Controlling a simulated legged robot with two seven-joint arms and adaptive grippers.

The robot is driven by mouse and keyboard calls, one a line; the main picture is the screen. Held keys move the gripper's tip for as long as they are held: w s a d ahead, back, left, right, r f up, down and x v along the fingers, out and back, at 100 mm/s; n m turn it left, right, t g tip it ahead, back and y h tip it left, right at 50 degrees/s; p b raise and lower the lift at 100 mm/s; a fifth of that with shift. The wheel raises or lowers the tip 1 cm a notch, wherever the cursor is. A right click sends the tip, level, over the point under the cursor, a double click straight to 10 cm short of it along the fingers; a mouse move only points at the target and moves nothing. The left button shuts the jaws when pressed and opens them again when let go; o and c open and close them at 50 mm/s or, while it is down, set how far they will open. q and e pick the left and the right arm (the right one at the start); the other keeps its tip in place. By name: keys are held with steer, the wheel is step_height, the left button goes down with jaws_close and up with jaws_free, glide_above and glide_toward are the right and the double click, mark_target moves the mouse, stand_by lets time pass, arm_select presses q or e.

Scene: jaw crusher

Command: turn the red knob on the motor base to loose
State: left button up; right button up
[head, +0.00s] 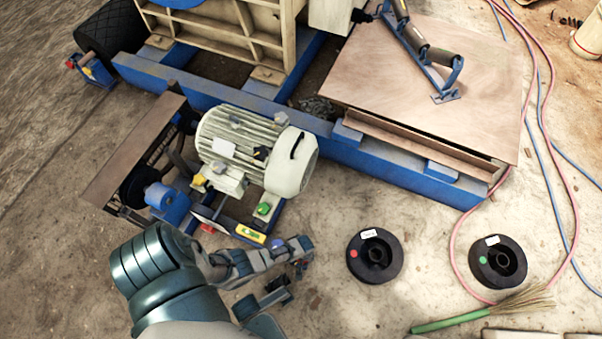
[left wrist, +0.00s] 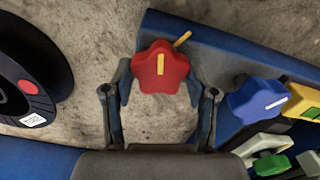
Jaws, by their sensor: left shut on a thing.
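The red knob (left wrist: 160,68) shows in the left wrist view as a lobed knob with a yellow stripe pointing up in the picture. A separate yellow mark (left wrist: 182,38) sits on the blue motor base (left wrist: 228,50) at its upper right; stripe and mark are not lined up. My left gripper (left wrist: 160,82) has a finger on each side of the knob and is shut on it. In the head view my left gripper (head: 290,268) is at the near end of the motor base, and it hides the knob there. My right gripper is not in view.
A blue knob (left wrist: 258,100) and a green knob (left wrist: 272,164) sit close right of the gripper in the left wrist view. The motor (head: 255,150) stands behind. Two black pulleys (head: 375,256) (head: 498,262) and a broom (head: 490,312) lie on the floor to the right.

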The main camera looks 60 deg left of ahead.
arm_select(q)
steer(key=n, duration=0.6)
steer(key=shift+d+n, duration=0.1)
steer(key=shift+n, duration=0.2)
steer(key=n, duration=0.5)
steer(key=shift+s, duration=0.1)
stand_by(0.3)
steer(key=o, duration=1.1)
steer(key=shift+o, duration=0.2)
steer(key=shift+r, duration=0.15)
step_height(320, 180, up, 12)
steer(key=shift+f, duration=0.2)
